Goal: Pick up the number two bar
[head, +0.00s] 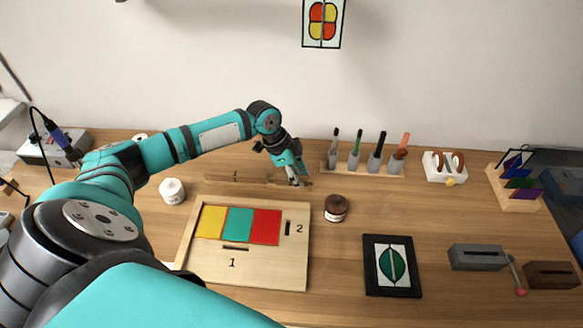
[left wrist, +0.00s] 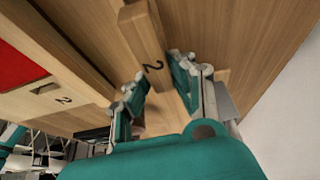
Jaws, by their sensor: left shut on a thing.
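The number two bar (left wrist: 142,32) is a pale wooden bar with a black 2 on it, seen in the left wrist view. My left gripper (head: 295,182) has its fingers on either side of this bar near the 2 and is shut on it. In the head view the gripper points down at the back of the table, and it hides most of the bar. Whether the bar is clear of the table cannot be told. A similar bar marked 1 (head: 220,178) lies just left of the gripper. My right gripper is not in view.
A wooden board (head: 270,272) with yellow, teal and red panes and slots marked 1 and 2 lies in front. A white jar (head: 172,190) stands left.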

